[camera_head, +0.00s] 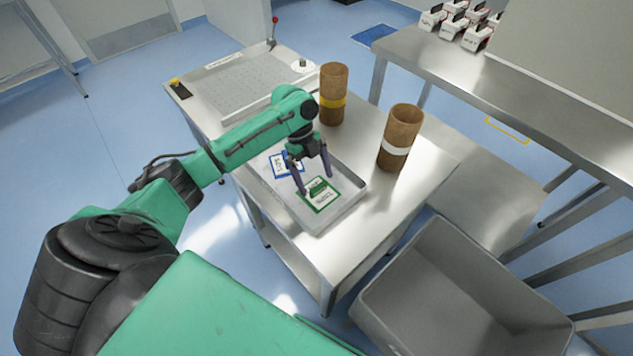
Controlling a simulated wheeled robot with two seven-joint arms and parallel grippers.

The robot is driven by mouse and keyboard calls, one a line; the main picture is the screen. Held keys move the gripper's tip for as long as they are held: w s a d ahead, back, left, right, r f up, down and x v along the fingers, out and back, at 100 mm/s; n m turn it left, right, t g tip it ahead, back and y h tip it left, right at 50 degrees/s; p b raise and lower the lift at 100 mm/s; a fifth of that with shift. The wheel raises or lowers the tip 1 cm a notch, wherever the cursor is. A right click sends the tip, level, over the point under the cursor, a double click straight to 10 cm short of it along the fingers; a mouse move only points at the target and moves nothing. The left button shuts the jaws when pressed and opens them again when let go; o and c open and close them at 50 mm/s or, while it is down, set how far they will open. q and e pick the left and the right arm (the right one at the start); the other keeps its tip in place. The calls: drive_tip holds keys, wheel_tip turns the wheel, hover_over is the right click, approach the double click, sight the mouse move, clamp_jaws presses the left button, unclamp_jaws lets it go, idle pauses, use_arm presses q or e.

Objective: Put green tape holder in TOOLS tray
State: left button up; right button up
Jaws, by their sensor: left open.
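A shallow grey metal tray (343,209) lies on the steel table. It holds a blue-bordered card (280,166) at its far left and a green-bordered card (322,205) nearer to me; their print is too small to read surely. A small green object (318,187), which looks like the green tape holder, sits on the green-bordered card. My left gripper (315,184) points down over the tray, open, with its dark fingertips on either side of the green object. I cannot tell whether they touch it. My right gripper is not in view.
Two brown cardboard rolls, one with a yellow band (333,92) and one with a white band (400,138), stand upright behind and right of the tray. A large grey bin (390,290) stands below right. A perforated plate (240,85) lies at the table's far end.

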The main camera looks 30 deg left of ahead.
use_arm(q)
drive_tip(key=b+v, duration=0.1)
drive_tip(key=v, duration=0.9)
drive_tip(key=shift+r, duration=0.15)
drive_tip(key=shift+s, duration=0.1)
